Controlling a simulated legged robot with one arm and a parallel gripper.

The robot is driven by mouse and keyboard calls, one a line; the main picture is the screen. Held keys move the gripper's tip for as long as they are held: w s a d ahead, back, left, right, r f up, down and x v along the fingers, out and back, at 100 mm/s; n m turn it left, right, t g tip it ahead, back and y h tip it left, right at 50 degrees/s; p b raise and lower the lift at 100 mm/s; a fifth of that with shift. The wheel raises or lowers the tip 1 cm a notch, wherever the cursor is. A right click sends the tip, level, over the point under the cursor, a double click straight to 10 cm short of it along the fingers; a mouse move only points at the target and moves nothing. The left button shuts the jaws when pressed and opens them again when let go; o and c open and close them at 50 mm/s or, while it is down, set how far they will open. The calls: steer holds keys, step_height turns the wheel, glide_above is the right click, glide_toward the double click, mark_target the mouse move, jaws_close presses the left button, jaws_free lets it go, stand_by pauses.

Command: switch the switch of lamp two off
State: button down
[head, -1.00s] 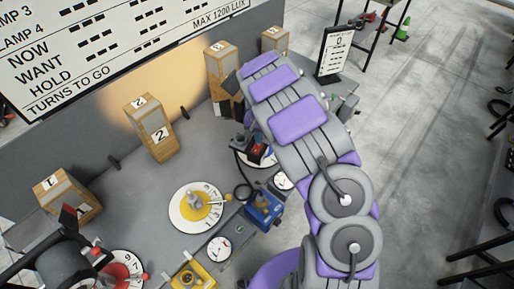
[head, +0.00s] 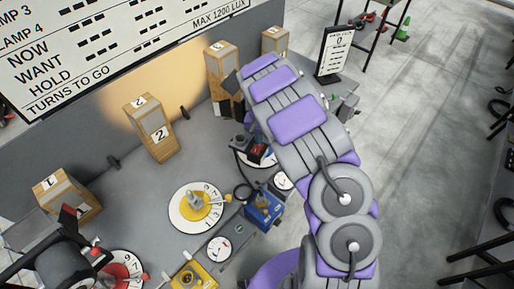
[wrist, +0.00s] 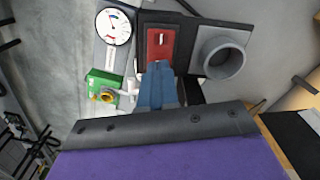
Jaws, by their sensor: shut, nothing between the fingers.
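The wooden post marked 2 (head: 152,130) stands on the grey bench in the head view. A white dial with a yellow centre (head: 197,207) lies in front of it. In the wrist view my gripper (wrist: 158,70) has its blue-grey fingers together and empty. Their tips are at the lower edge of a red switch plate (wrist: 161,43) with a small white mark; I cannot tell whether they touch it. Which lamp this plate belongs to is not shown. In the head view my arm hides my gripper.
In the wrist view a grey round cup (wrist: 222,58) is right of the plate, a gauge (wrist: 114,27) left and a green box with a yellow knob (wrist: 103,86) below the gauge. In the head view a blue box (head: 263,212) and a yellow box (head: 188,277) line the bench front.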

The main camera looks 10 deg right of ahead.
steer(key=shift+f, duration=0.45)
steer(key=shift+r, duration=0.15)
steer(key=shift+r+p, duration=0.3)
steer(key=shift+r, duration=3.05)
